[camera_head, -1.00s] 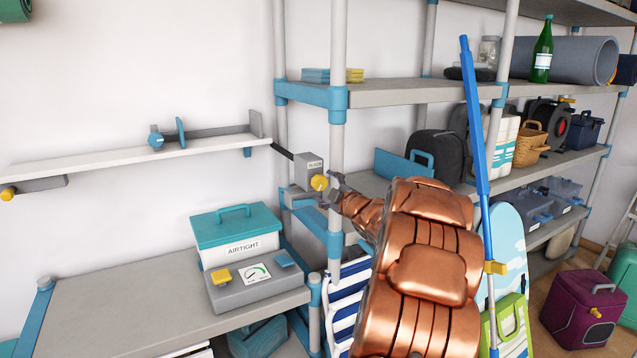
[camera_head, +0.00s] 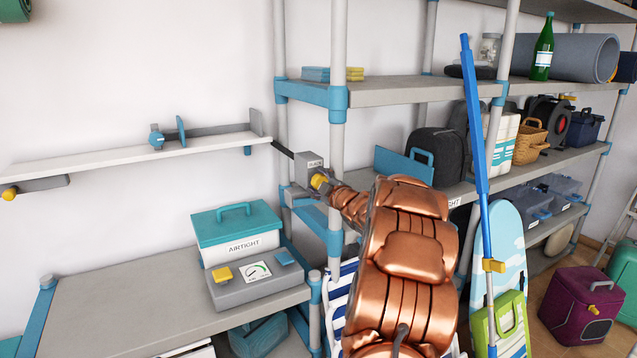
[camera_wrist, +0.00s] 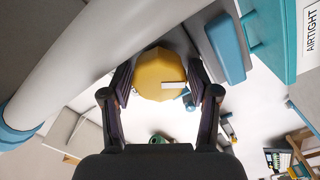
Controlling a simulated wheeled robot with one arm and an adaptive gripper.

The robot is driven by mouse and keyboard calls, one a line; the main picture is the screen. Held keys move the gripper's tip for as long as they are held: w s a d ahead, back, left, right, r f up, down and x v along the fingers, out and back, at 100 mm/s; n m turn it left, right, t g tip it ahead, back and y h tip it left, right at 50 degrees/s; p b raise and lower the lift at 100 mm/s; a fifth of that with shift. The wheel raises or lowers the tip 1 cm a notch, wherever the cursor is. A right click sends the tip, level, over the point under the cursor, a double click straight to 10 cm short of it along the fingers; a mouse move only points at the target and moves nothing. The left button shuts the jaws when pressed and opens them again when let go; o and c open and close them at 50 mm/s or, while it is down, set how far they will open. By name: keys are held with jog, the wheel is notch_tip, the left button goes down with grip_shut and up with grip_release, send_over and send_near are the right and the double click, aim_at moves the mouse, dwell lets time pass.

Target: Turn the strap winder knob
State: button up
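The strap winder is a small grey box (camera_head: 309,165) with a yellow knob (camera_head: 320,181), mounted by the shelf post at the end of a dark strap. My gripper (camera_head: 330,186) is at the knob in the head view, with its fingers small and partly hidden there. In the wrist view the yellow knob (camera_wrist: 158,76) faces me, with a white mark on it pointing right. My gripper's two fingers (camera_wrist: 161,82) are spread, one on each side of the knob. They are very close to its edges, and contact is not clear.
A pale shelf post (camera_head: 337,150) stands right beside the winder. Below left, a teal-lidded AIRTIGHT box (camera_head: 238,246) and a grey gauge box (camera_head: 240,290) sit on a grey bench (camera_head: 120,300). A blue pole (camera_head: 476,120) stands upright at the right.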

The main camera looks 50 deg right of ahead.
jog(key=c, duration=0.8)
jog(key=shift+r+m+p, duration=0.15)
jog(key=shift+m+p, duration=0.25)
jog(key=shift+p, duration=0.15)
jog(key=shift+m, duration=0.4)
jog(key=o, duration=1.1)
